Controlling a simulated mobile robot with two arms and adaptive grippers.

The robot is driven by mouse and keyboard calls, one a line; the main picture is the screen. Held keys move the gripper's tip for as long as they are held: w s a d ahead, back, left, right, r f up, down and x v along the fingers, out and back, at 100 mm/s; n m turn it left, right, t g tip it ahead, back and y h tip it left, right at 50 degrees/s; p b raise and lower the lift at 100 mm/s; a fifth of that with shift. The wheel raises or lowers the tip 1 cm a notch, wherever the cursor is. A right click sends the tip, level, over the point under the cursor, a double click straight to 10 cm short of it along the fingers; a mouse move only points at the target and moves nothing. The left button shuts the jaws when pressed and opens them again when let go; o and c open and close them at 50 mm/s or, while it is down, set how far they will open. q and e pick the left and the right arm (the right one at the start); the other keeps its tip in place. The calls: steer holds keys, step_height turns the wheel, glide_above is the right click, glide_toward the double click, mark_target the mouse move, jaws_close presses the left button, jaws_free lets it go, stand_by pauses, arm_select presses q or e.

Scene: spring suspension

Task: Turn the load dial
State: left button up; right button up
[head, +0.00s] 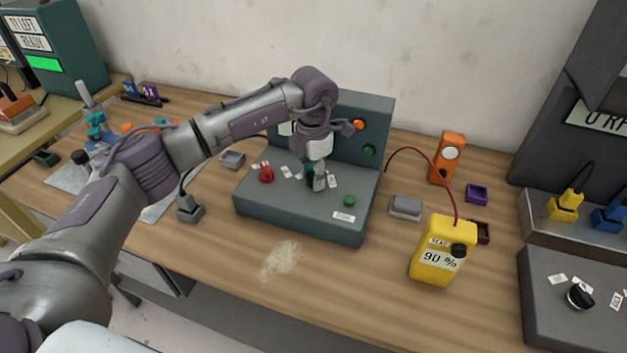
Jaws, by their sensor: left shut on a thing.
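The dark green-grey control box (290,218) stands in the middle of the wooden bench, with a sloped deck and an upright back panel. My left gripper (318,183) points down at the middle of the deck and is shut on a dark knob, which appears to be the load dial; the fingers hide most of it. Small white labels lie around it. A red knob (266,173) sits to its left and a green button (349,201) to its right. The back panel carries an orange lamp (359,125) and a green one (369,150). My right gripper is not in view.
A yellow meter (437,262) reading "90 %" stands right of the box, its red cable arching behind. An orange device (446,158), a grey block (406,207) and a purple tray (476,193) are nearby. The bench front is clear except for a pale smudge (280,260).

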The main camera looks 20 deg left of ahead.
arm_select(q)
steer(key=shift+m+b, duration=0.35)
steer(key=shift+m, duration=0.25)
steer(key=shift+r, duration=0.1)
steer(key=o, duration=1.1)
steer(key=shift+o, duration=0.2)
step_height(320, 180, up, 12)
